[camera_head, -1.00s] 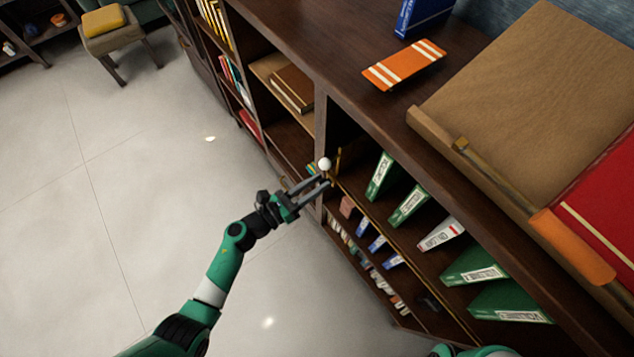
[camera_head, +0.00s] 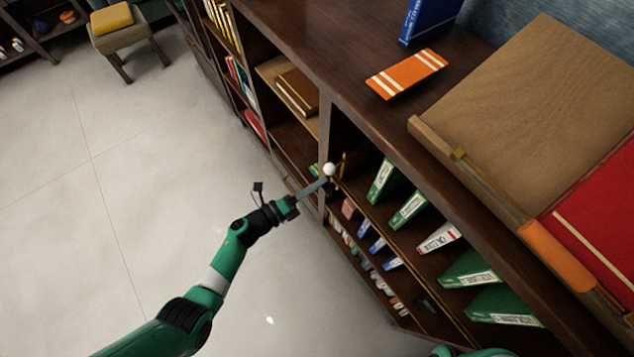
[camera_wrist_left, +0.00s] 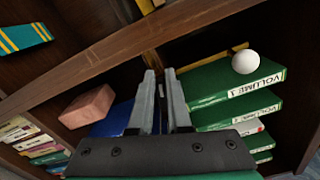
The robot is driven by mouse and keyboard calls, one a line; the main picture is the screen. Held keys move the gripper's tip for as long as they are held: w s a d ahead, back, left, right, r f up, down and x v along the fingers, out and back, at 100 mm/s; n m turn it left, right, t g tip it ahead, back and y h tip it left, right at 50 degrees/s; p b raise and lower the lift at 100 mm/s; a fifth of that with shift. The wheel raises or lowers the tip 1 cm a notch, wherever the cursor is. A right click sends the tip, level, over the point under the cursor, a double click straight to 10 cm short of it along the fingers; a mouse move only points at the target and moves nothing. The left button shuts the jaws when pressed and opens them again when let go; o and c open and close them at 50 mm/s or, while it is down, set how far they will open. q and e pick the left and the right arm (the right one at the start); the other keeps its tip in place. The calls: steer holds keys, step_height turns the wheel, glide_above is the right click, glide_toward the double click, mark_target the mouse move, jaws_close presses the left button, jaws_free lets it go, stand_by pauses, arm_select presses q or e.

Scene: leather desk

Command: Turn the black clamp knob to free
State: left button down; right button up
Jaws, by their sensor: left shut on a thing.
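My left gripper (camera_head: 325,182) reaches to the front of the bookshelf, just below a white ball (camera_head: 329,169). Its fingers are nearly together in the left wrist view (camera_wrist_left: 160,76), shut on a small dark thing that I take to be the black clamp knob (camera_head: 332,188). The fingers hide most of the knob, so its turn angle cannot be read. The white ball also shows in the left wrist view (camera_wrist_left: 245,62), right of the fingers, by a brass-coloured bar (camera_wrist_left: 213,61). My right gripper is out of view.
Green volumes (camera_head: 408,210) stand in the shelf right of my left gripper. A pinkish block (camera_wrist_left: 88,105) lies left of the fingers. A wooden shelf edge (camera_wrist_left: 95,55) runs close above them. The floor (camera_head: 150,220) to the left is clear.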

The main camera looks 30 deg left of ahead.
arm_select(q)
steer(key=shift+f+n, duration=0.3)
steer(key=shift+n, duration=0.9)
steer(key=c, duration=0.9)
jaws_free()
steer(key=shift+o, duration=0.2)
steer(key=shift+s, duration=0.1)
steer(key=p+v, duration=0.4)
steer(key=v, duration=0.7)
steer(key=shift+s, duration=0.25)
steer(key=shift+a, duration=0.15)
